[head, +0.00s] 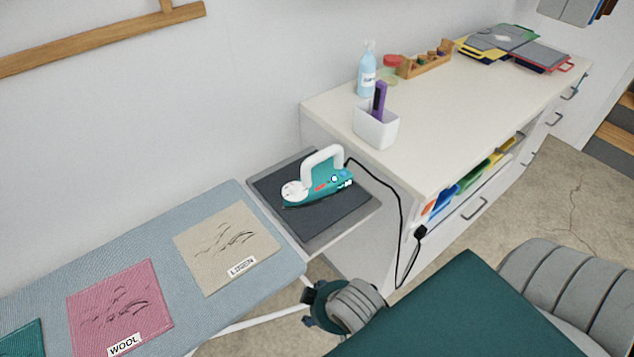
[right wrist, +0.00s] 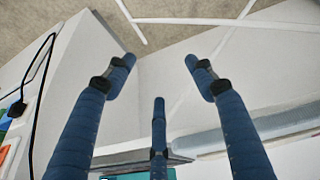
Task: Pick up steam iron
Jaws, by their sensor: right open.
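The steam iron (head: 322,182) is teal with a white handle. It sits on a dark grey rest pad (head: 340,215) at the end of the ironing board, and its black cord runs off to the right. My right gripper (head: 312,303) is below and in front of the pad in the head view, apart from the iron. In the right wrist view its blue fingers (right wrist: 158,76) are spread and empty. A teal strip at the bottom of that view is too small to identify. My left gripper is not in view.
The ironing board (head: 165,225) carries linen (head: 222,245) and wool (head: 120,300) patches. A white cabinet (head: 440,120) stands right of the pad, holding a white cup (head: 376,130), a blue bottle (head: 366,75) and folders (head: 510,45). The cord (head: 400,215) hangs down the cabinet's side.

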